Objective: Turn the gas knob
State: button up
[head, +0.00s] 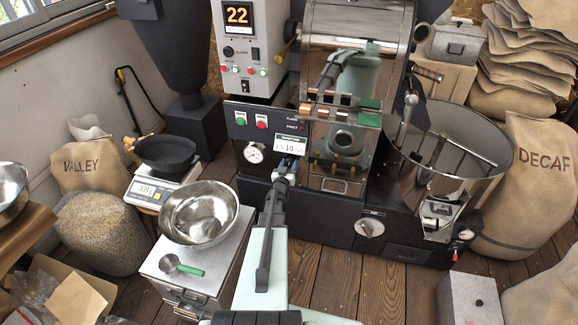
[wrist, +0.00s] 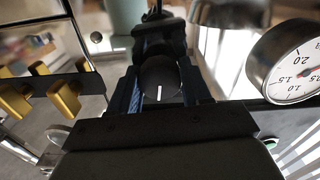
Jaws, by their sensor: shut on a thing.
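The gas knob (wrist: 160,82) is a dark round knob with a white pointer line. In the wrist view it sits between the two fingers of my gripper (wrist: 161,92), which is shut on it. The white line points toward the bottom of the wrist picture. In the head view my gripper (head: 288,168) is at the roaster's dark front panel, just below a small white label (head: 290,145). The knob itself is hidden behind the gripper there.
A round pressure gauge (wrist: 297,62) is beside the knob; it also shows in the head view (head: 254,152). Brass handles (wrist: 40,88) are on the other side. A steel bowl (head: 199,213) on a box stands left of my arm. The cooling tray (head: 478,150) is at right.

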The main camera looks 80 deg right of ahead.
jog(key=m, duration=1)
jog(key=shift+m, duration=0.4)
jog(key=m, duration=0.3)
jog(key=shift+m, duration=0.3)
jog(key=m, duration=0.3)
jog(key=shift+m, duration=0.3)
jog(key=m, duration=0.3)
jog(key=shift+m, duration=0.4)
jog(key=m, duration=0.6)
jog(key=shift+r, duration=0.1)
jog(key=shift+m, duration=0.3)
jog(key=o, duration=1.1)
jog(key=shift+c, duration=0.2)
